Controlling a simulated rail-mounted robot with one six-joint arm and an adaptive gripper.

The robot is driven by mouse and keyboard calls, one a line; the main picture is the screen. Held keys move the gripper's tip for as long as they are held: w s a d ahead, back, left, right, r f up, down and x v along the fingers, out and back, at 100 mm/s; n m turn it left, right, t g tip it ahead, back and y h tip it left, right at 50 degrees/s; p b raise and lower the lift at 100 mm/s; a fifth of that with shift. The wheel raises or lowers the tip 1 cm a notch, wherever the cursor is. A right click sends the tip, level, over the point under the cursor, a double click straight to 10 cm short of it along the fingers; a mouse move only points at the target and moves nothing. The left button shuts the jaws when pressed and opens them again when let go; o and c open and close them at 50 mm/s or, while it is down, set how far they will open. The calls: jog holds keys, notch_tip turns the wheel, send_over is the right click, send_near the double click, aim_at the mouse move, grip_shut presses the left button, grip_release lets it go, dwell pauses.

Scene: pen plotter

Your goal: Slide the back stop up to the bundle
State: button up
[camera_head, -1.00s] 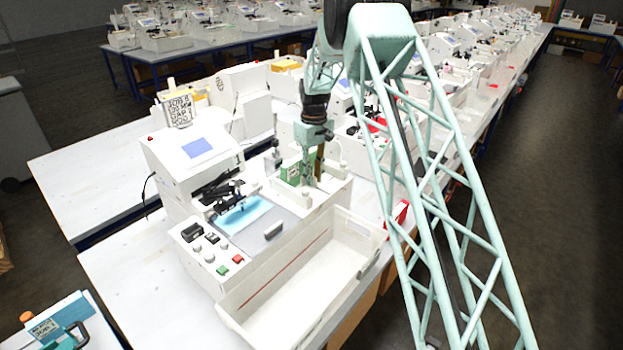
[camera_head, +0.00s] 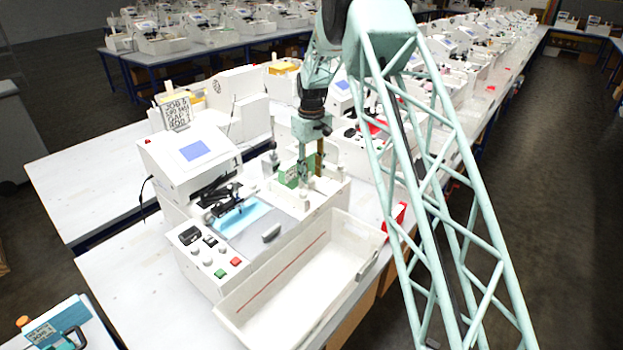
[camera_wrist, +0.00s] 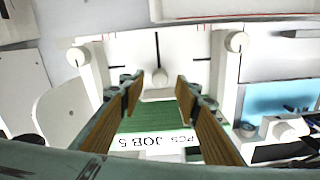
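A green bundle (camera_wrist: 140,124) with a white "JOB 5 PCS" label (camera_wrist: 160,140) shows between my gripper's fingers in the wrist view. It also shows as a green block (camera_head: 290,175) in the machine's trough in the head view. My gripper (camera_wrist: 160,80) is open, with a clear gap between its wood-coloured finger pads. It points down into the trough. A white plate with a rounded knob (camera_wrist: 160,78) is beyond the bundle, and the knob appears between the fingertips. This may be the back stop. I cannot tell whether either finger touches anything.
White knobbed posts stand left (camera_wrist: 77,56) and right (camera_wrist: 236,41) of the trough. A blue pad (camera_head: 243,215) and black mechanism lie left of it in the head view. An empty white bin (camera_head: 300,280) is in front. A sloped console (camera_head: 190,155) stands behind left.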

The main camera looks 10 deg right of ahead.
aim_at(312, 181)
notch_tip(312, 181, up, 9)
jog(key=shift+r, duration=0.15)
dwell(0.4)
jog(key=shift+c, duration=0.4)
